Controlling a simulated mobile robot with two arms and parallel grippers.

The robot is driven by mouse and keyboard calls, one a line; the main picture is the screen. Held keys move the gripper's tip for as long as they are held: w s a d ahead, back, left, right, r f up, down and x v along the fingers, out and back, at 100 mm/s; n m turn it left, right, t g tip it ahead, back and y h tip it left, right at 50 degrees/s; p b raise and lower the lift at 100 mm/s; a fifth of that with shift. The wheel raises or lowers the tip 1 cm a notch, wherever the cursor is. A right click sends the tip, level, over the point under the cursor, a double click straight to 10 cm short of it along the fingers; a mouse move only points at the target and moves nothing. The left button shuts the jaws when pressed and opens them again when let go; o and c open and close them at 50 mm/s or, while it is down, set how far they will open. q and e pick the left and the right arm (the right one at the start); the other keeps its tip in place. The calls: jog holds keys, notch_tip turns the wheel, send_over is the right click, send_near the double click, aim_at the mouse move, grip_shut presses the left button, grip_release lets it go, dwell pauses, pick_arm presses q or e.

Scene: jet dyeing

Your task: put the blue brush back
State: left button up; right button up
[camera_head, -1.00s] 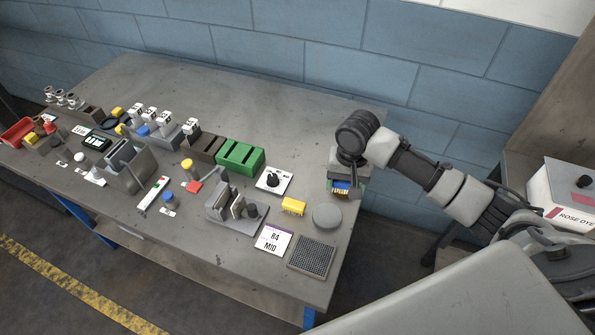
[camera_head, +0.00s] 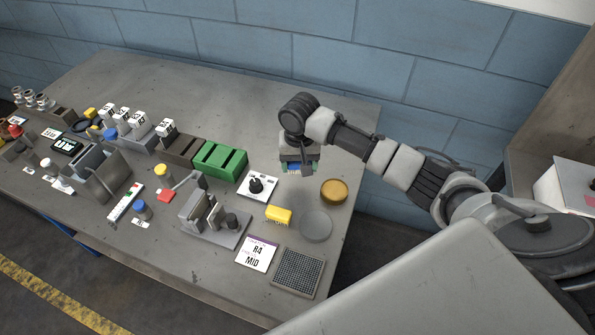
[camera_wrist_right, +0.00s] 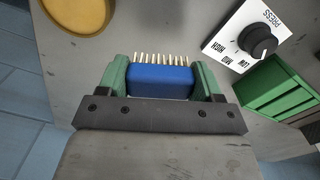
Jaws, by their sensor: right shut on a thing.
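The blue brush (camera_wrist_right: 160,82) has a block-shaped blue body and a row of pale bristles. In the right wrist view it sits between the green fingers of my right gripper (camera_wrist_right: 161,80), which is shut on it. In the head view my right gripper (camera_head: 298,169) is above the back right part of the table, behind the round grey disc and left of the brown round dish. Only a little blue of the brush shows there. A yellow brush (camera_head: 278,215) lies on the table beside the grey disc (camera_head: 316,226). My left gripper is not in view.
The brown round dish (camera_head: 334,191) stands near the table's right edge. A dial box (camera_head: 257,187) and a green slotted block (camera_head: 219,161) are to the left. A mesh pad (camera_head: 298,272) and an R4 MID card (camera_head: 256,253) lie in front. The table's back is clear.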

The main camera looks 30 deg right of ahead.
aim_at(298, 180)
jog(key=shift+w+a+f, duration=0.1)
jog(key=shift+w+f, duration=0.1)
jog(key=shift+f, duration=0.3)
notch_tip(298, 180, down, 3)
jog(key=shift+f+p, duration=0.2)
jog(key=shift+p, duration=0.1)
jog(key=o, duration=0.6)
jog(key=shift+f, duration=0.1)
